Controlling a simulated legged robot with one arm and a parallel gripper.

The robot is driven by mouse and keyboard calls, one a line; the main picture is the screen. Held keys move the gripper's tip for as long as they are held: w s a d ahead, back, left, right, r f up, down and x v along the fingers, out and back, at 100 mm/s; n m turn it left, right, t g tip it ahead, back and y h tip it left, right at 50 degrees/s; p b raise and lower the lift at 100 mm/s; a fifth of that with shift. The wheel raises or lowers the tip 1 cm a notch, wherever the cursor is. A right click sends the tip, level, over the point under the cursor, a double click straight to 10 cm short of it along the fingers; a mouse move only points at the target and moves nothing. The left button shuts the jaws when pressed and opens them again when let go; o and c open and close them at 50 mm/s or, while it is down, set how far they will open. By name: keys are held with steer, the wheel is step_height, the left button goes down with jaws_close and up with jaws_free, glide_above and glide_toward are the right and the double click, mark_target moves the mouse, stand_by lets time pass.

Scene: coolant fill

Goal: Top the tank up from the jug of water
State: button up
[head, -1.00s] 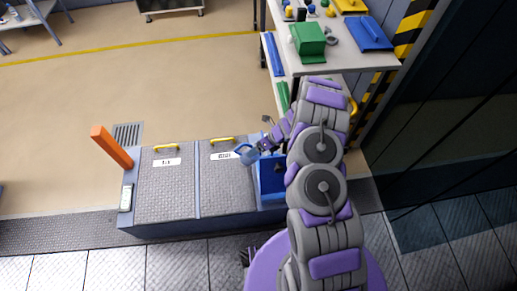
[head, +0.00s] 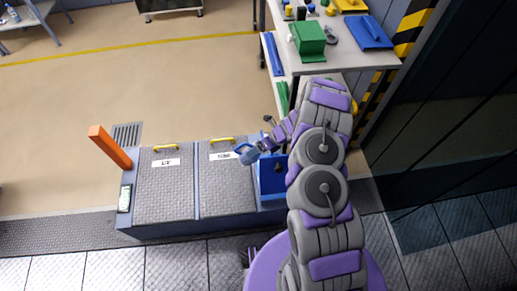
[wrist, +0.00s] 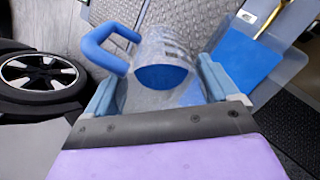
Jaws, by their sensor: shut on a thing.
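The jug (head: 246,154) has a blue handle and hangs over the right lid of the floor unit, left of the blue box. In the wrist view the jug (wrist: 165,48) is clear-walled, with blue showing inside it. My gripper (head: 262,147) is shut on the jug; in the wrist view its two fingers (wrist: 163,88) lie on either side of the body. The blue open-topped box (head: 273,181), apparently the tank, is at the unit's right end, partly behind my arm. The jug is apart from it. I cannot tell the jug's exact tilt.
The floor unit has two grey textured lids (head: 166,190) with yellow handles (head: 165,148). An orange post (head: 110,147) stands at its left end. A shelf table (head: 345,57) with a green box (head: 308,41) stands behind my arm. The floor at the upper left is open.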

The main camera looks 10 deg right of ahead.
steer(key=shift+d+f+y+b, duration=0.15)
steer(key=shift+y+b, duration=0.35)
steer(key=shift+b, duration=0.5)
stand_by(0.5)
steer(key=shift+s+d+f+t+y, duration=0.15)
steer(key=shift+f+y, duration=0.2)
steer(key=shift+y, duration=0.35)
steer(key=shift+w+d+f+t+y, duration=0.15)
steer(key=shift+f+y, duration=0.2)
steer(key=shift+y, duration=0.35)
steer(key=shift+w+a+r, duration=0.1)
steer(key=shift+w+a, duration=0.05)
steer(key=shift+a, duration=0.05)
steer(key=shift+r, duration=0.15)
steer(key=shift+a+r+h, duration=0.2)
steer(key=shift+r+h, duration=0.2)
steer(key=shift+h, duration=0.4)
steer(key=shift+a+r+h, duration=0.15)
steer(key=shift+r+h, duration=0.25)
steer(key=shift+h, duration=0.4)
steer(key=shift+r+g+h, duration=0.2)
steer(key=shift+g+h, duration=0.2)
steer(key=shift+h, duration=0.4)
steer(key=shift+a+h+p, duration=0.1)
steer(key=shift+h+p, duration=0.6)
steer(key=shift+h, duration=0.2)
steer(key=shift+g+h+p, duration=0.3)
steer(key=shift+h+p, duration=0.6)
steer(key=shift+p, duration=1.7)
